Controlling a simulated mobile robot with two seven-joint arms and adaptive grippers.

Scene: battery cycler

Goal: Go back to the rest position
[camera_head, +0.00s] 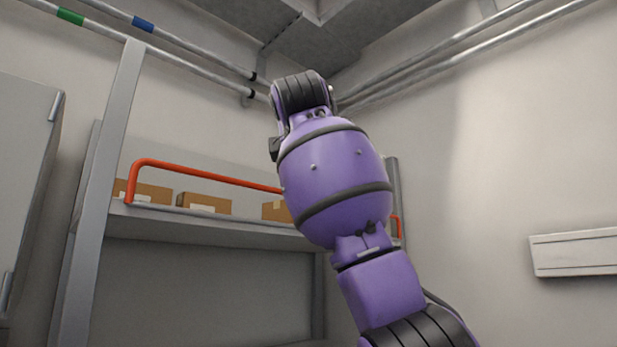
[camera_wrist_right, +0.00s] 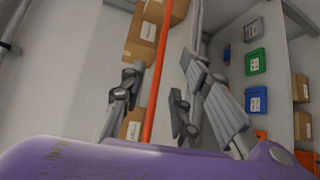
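My right arm (camera_head: 335,185), purple with dark bands, rises from the lower right of the head view and bends at the top. Its gripper is hidden there. In the right wrist view my right gripper (camera_wrist_right: 155,98) shows grey fingers spread apart, with nothing held. An orange rail (camera_wrist_right: 163,45) runs through the gap between the fingers in the picture; I cannot tell whether it lies between them or beyond them. My left gripper is in neither view.
Behind my arm stands a grey shelf (camera_head: 180,222) with an orange rail (camera_head: 205,177) and cardboard boxes (camera_head: 204,203). A grey cabinet (camera_head: 25,170) is at left, a wall panel (camera_head: 577,253) at right. The wrist view shows a green bin (camera_wrist_right: 255,62) and a blue bin (camera_wrist_right: 257,100).

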